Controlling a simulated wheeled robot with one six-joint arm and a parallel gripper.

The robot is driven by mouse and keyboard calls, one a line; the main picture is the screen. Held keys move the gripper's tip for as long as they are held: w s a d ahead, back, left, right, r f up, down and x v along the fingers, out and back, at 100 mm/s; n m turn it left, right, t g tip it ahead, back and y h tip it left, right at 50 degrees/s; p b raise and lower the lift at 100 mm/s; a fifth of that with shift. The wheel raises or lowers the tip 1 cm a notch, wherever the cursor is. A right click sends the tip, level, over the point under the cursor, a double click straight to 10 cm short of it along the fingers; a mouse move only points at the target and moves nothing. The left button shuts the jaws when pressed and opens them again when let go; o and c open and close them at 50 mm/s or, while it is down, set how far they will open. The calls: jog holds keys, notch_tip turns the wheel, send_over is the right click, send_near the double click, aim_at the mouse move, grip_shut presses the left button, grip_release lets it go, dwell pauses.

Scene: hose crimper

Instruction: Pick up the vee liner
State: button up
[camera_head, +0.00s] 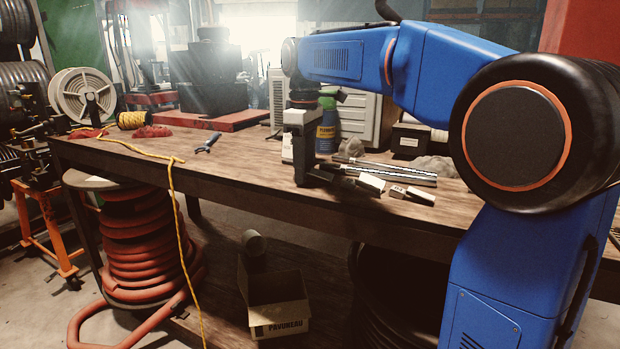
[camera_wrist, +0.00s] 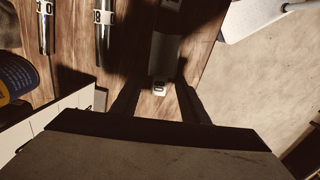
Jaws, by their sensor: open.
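Several short block-like pieces lie near the table's front edge in the head view, including a pale-ended one (camera_head: 371,184); I cannot tell for sure which is the vee liner. In the wrist view a grey elongated piece with a white marked end (camera_wrist: 165,50) lies between and ahead of my fingers; it may be the liner. My gripper (camera_head: 306,181) points down at the front of the table, left of those pieces. Its two dark fingers (camera_wrist: 158,98) are apart in the wrist view, with no grip on the piece visible. Shadow hides part of the piece.
Metal rods (camera_head: 395,173) lie behind the blocks. A blue and green bottle (camera_head: 326,130) stands behind my gripper. Pliers (camera_head: 208,143) and a yellow cord (camera_head: 135,150) lie to the left. The wooden table (camera_head: 250,170) is clear between pliers and gripper.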

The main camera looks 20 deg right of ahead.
jog(key=shift+f, duration=0.15)
jog(key=c, duration=0.8)
jog(key=shift+c, duration=0.2)
